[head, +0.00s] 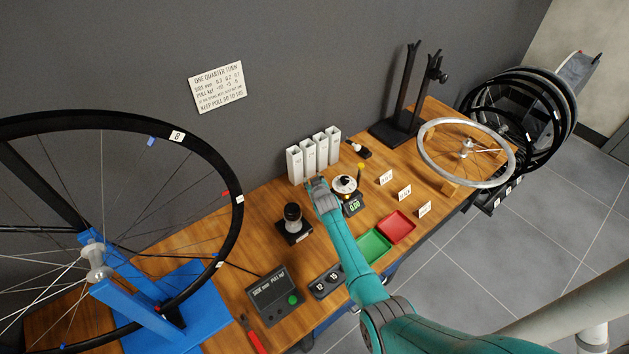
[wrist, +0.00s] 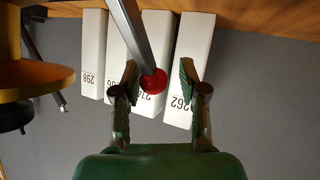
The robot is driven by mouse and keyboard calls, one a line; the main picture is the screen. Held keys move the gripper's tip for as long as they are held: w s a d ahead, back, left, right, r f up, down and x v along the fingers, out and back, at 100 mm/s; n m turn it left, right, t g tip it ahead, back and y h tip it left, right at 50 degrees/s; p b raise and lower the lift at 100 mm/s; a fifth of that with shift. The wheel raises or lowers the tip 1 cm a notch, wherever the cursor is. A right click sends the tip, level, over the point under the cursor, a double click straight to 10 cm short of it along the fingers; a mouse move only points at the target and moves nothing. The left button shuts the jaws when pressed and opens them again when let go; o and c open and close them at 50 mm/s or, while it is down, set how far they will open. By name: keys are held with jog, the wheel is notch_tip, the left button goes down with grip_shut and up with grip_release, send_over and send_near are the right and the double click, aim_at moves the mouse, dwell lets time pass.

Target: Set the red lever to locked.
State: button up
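In the wrist view a grey bar with a round red end (wrist: 154,81), which looks like the red lever, comes down from the top edge. Its red end lies between the two green fingertips of my gripper (wrist: 158,72), with gaps visible on both sides. The fingers are apart; whether they touch the lever is not visible. In the head view my gripper (head: 318,185) is over the bench, in front of the white tubes (head: 314,155) and left of a round gauge (head: 344,186). My gripper hides the lever there. No locked marking is readable.
The numbered white tubes stand close behind the lever. A black stand with a round knob (head: 293,218) is left of my gripper. Green (head: 374,246) and red (head: 396,227) trays lie to the right. A red-handled tool (head: 254,338) lies by the display box (head: 274,295).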

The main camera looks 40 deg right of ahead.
jog(key=shift+s, duration=0.1)
jog(key=shift+s, duration=0.2)
jog(key=v, duration=1.1)
jog(key=shift+s+r, duration=0.2)
jog(key=shift+a, duration=0.1)
